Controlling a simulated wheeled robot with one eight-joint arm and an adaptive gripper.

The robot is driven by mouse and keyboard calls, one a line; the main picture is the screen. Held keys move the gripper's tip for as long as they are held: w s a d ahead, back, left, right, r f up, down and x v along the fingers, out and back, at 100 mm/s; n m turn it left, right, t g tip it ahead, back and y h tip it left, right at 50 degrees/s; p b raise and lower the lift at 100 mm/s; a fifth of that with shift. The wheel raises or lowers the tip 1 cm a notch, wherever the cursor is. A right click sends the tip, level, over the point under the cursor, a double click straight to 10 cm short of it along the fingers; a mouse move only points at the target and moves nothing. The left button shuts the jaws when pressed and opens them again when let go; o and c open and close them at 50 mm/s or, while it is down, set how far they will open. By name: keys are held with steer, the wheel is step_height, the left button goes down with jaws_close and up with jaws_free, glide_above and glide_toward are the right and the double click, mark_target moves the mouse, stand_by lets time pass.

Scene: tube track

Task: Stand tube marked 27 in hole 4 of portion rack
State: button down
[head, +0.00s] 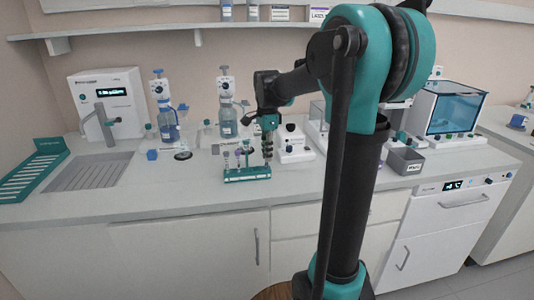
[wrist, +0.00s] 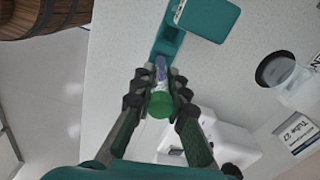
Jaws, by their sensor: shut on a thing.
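My gripper (wrist: 160,100) is shut on a tube with a green cap (wrist: 160,104); it also shows in the head view (head: 268,138). Below the cap, the clear tube body (wrist: 160,68) points away from the wrist camera, toward a teal rack (wrist: 172,42). I cannot tell whether the held tube's lower end is inside a hole. No number is readable on the tube.
A white device (head: 293,145) stands behind and right of the rack.

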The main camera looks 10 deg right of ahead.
steer(key=shift+f, duration=0.15)
steer(key=shift+f, duration=0.3)
steer(key=shift+f, duration=0.2)
steer(key=c, duration=1.4)
jaws_free()
steer(key=shift+c, duration=0.2)
step_height(320, 180, up, 12)
steer(key=shift+r, duration=0.1)
